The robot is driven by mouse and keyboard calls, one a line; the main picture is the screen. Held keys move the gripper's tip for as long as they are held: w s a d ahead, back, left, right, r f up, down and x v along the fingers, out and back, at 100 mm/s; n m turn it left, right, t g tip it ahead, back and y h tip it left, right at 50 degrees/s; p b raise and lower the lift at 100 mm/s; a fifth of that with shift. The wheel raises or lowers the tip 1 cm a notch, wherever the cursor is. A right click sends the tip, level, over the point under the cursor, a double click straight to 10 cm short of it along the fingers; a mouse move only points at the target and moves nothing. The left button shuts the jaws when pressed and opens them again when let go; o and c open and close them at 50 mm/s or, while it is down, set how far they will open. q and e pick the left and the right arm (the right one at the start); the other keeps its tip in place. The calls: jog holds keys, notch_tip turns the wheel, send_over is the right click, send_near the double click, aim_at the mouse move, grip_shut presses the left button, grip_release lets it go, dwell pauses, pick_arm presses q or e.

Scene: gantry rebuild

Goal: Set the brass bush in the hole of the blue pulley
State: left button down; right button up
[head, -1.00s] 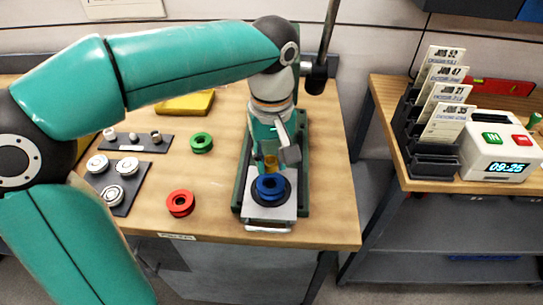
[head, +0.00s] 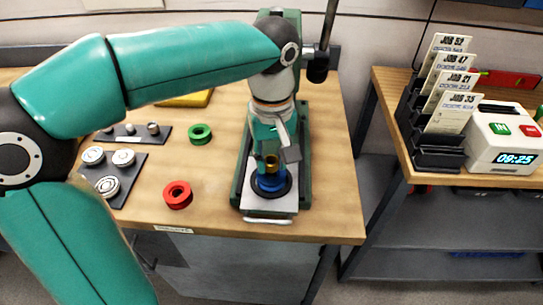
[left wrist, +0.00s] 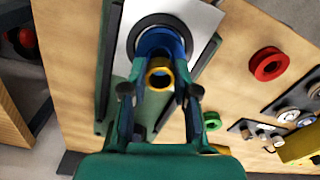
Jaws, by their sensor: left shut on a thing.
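The blue pulley (head: 269,184) lies on a pale plate at the front of the green press in the head view. It also shows in the left wrist view (left wrist: 158,40), partly covered by the bush and fingers. My left gripper (head: 272,152) is shut on the brass bush (head: 271,163), seen as a gold ring (left wrist: 160,74) between its fingers in the left wrist view. The bush is at the pulley's upper part in the head view. I cannot tell whether it is above the hole or partly in it. My right gripper is not in view.
A red pulley (head: 178,195) and a green pulley (head: 200,134) lie left of the press (head: 244,190) on the wooden bench. Dark trays of metal parts (head: 112,187) stand farther left.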

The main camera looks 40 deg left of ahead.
pick_arm(q)
jog(key=shift+f+b, duration=0.65)
jog(key=shift+f, duration=0.35)
jog(key=c, duration=0.8)
grip_release()
notch_tip(320, 180, up, 12)
jog(key=shift+f, duration=0.15)
dwell(0.4)
